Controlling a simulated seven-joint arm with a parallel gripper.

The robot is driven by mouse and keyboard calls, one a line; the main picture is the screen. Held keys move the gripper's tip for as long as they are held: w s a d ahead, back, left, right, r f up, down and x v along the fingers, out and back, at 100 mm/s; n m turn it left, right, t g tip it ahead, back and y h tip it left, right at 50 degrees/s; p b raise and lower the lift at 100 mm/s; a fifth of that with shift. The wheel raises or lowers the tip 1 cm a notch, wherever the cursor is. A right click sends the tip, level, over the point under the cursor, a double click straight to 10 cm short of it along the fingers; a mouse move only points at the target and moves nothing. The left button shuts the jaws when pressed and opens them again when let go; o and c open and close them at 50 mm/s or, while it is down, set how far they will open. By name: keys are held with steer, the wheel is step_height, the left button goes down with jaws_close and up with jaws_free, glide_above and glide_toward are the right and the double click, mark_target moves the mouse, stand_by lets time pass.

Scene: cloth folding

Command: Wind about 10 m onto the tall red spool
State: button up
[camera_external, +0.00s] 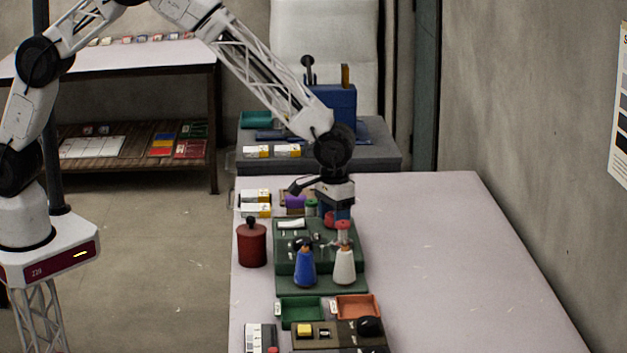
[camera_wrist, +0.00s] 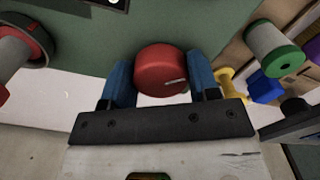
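My gripper (camera_external: 336,214) is low over the green winding machine (camera_external: 290,260) on the table. In the wrist view its blue fingers (camera_wrist: 161,85) stand apart, one on each side of a red round piece (camera_wrist: 161,68) with a pale mark on its face. The finger edges lie right against it in the picture; I cannot tell whether they press on it. Which part is the tall red spool is unclear. A pale spool with red ends (camera_external: 343,232) stands above a white cone (camera_external: 345,266). A blue cone (camera_external: 305,268) stands to its left.
A red canister (camera_external: 251,245) stands left of the machine. A green spool (camera_wrist: 271,48), a blue one (camera_wrist: 265,88) and a yellow one (camera_wrist: 232,82) lie right of the fingers. Green (camera_external: 301,322) and orange (camera_external: 358,318) trays sit in front. The table's right side (camera_external: 450,270) is clear.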

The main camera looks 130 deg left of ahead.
steer(key=c, duration=0.4)
steer(key=shift+m, duration=0.5)
steer(key=shift+s+m, duration=0.1)
steer(key=shift+m, duration=2.7)
steer(key=o, duration=0.9)
steer(key=shift+r, duration=0.15)
